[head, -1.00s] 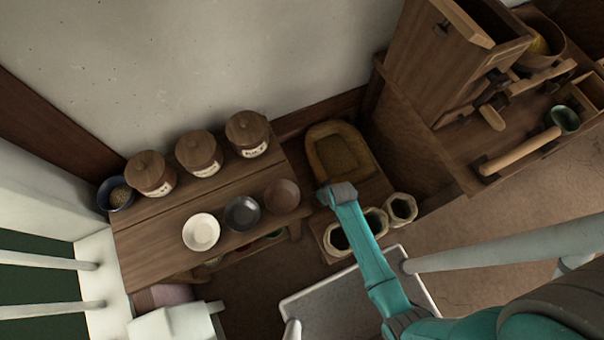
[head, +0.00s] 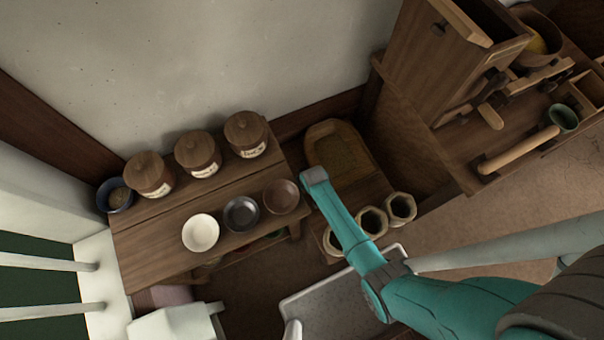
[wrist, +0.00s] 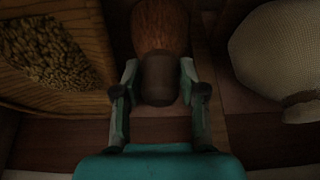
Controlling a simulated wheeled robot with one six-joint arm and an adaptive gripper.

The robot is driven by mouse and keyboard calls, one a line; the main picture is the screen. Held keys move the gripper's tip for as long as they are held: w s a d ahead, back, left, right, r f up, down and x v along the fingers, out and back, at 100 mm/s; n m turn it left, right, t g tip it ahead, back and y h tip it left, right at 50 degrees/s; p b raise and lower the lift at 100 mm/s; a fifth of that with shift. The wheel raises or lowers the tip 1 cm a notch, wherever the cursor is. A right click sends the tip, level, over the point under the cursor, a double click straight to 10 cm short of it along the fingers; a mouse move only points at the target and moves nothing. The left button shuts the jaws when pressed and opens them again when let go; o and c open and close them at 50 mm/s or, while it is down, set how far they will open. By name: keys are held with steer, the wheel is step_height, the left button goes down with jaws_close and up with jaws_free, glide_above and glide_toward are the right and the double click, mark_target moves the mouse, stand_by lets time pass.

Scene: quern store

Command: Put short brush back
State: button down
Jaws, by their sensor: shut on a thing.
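The short brush (wrist: 160,28) shows in the wrist view, with reddish-brown bristles pointing away from me and a dark rounded handle end. My gripper (wrist: 159,78) is shut on that handle, one finger on each side. In the head view the brush and the fingertips are hidden beneath my teal arm, whose end is over the low wooden stand beside the three bowls. I cannot tell from these views whether the brush touches a surface.
A wooden scoop-shaped tray (head: 325,133) is behind my arm; grain (wrist: 45,50) shows left of the brush. Open sacks (head: 401,208) stand to its right. The bench (head: 150,245) holds three lidded jars (head: 198,155) and bowls (head: 201,233). A tall wooden cabinet (head: 425,75) stands at right.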

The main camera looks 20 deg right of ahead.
steer(key=c, duration=0.6)
jaws_free()
steer(key=shift+f, duration=0.1)
steer(key=shift+c, duration=0.2)
steer(key=v, duration=1.2)
